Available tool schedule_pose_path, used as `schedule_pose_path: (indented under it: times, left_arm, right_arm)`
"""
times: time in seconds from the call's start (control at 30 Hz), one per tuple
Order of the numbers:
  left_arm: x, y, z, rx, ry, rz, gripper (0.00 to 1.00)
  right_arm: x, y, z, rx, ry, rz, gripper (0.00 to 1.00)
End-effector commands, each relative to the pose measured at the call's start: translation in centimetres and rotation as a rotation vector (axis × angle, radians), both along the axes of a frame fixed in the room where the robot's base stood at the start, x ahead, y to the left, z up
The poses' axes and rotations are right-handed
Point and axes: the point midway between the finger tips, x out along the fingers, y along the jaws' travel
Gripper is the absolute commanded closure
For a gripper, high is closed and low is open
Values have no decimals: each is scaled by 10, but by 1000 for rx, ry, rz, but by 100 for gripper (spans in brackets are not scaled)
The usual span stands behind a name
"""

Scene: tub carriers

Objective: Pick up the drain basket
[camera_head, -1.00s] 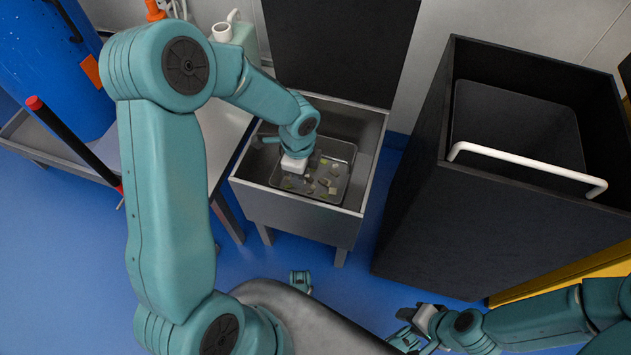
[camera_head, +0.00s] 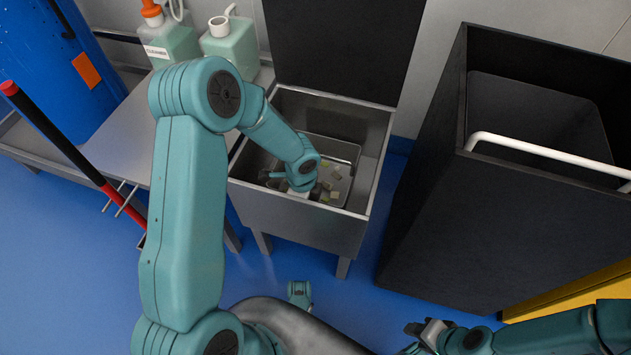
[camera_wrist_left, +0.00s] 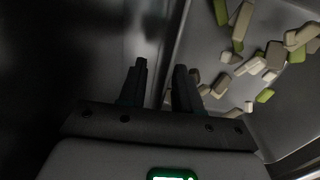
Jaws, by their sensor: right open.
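The drain basket (camera_head: 345,152) is a grey metal tray with raised walls, sitting inside the steel sink. Small beige and green scraps lie in it. In the left wrist view, the basket's floor (camera_wrist_left: 215,115) and scraps fill the right side. My left gripper (camera_wrist_left: 160,80) is open, its two dark fingers apart and pointing down at the basket's left wall. The wall's edge runs up between the fingertips; I cannot tell whether they touch it. In the head view my left wrist hides part of the basket. My right gripper (camera_head: 411,338) is open and empty at the bottom, away from the sink.
The sink (camera_head: 294,221) has a raised rim around the basket. A tall black bin (camera_head: 430,220) with a white handle (camera_head: 540,152) stands to the right. A side table (camera_head: 135,125) with soap bottles (camera_head: 232,45) is at the left.

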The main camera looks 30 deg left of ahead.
Motion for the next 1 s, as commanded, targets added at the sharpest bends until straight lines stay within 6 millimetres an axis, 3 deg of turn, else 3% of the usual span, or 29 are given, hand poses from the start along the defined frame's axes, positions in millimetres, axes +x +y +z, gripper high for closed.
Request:
schedule_pose_path:
  times: [0.13,0.17,0.23,0.27,0.67,0.87,1.0]
  left_arm:
    - [0,0,2,0,-1,0,67]
    - [0,0,2,0,-1,0,74]
    - [0,0,2,0,-1,0,96]
    - [0,0,2,0,-1,0,100]
    - [1,0,6,1,-4,0,100]
    - [2,1,27,2,-6,0,100]
    - [2,0,55,2,-7,0,100]
  right_arm:
    - [0,0,1,0,0,0,57]
    - [0,0,1,0,0,0,57]
    - [0,0,1,0,0,0,57]
    - [0,0,1,0,0,0,57]
    - [0,0,3,0,1,1,57]
    - [-2,2,15,2,4,9,57]
    - [-5,5,27,4,9,18,57]
